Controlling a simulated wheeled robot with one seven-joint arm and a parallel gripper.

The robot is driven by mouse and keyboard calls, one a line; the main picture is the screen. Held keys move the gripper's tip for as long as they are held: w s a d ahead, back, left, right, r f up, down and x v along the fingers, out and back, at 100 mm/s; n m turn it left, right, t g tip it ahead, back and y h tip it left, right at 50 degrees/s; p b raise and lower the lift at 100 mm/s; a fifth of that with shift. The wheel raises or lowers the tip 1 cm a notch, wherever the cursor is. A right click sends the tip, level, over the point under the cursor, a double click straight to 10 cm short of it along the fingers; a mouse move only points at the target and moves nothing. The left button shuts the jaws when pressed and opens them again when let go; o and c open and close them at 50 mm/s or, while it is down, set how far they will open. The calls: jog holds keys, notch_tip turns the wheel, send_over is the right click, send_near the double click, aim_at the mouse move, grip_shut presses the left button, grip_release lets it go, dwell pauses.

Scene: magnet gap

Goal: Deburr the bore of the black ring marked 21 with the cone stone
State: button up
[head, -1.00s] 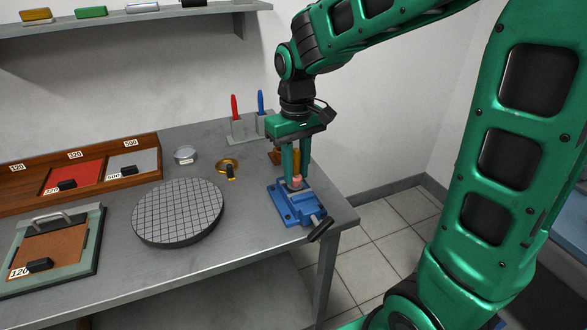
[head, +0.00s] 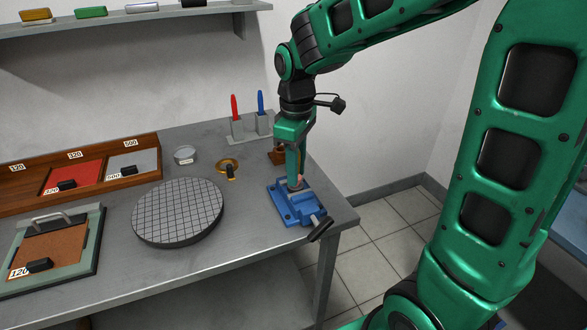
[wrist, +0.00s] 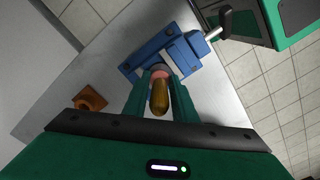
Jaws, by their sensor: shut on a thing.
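My gripper (head: 296,184) points down over the blue vise (head: 283,207) at the table's right front corner. It is shut on the cone stone, whose amber handle (wrist: 160,101) lies between the fingers in the wrist view. Its pink stone end (wrist: 158,73) points at the vise jaws, which also show in the wrist view (wrist: 148,55). The black ring marked 21 cannot be made out; the stone and fingers cover the spot between the jaws. I cannot tell how far the stone sits in a bore.
An orange-brown block (head: 276,157) stands behind the vise. A red and a blue handled tool stand in a grey holder (head: 250,130). A brass ring (head: 228,164), a small round dish (head: 184,153) and a gridded round plate (head: 178,212) lie to the left. The vise handle (head: 320,229) overhangs the table edge.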

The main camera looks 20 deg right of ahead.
jog(key=m, duration=0.6)
jog(key=shift+m, duration=0.4)
jog(key=shift+n, duration=1.7)
jog(key=shift+r, duration=0.1)
jog(key=shift+r, duration=3.4)
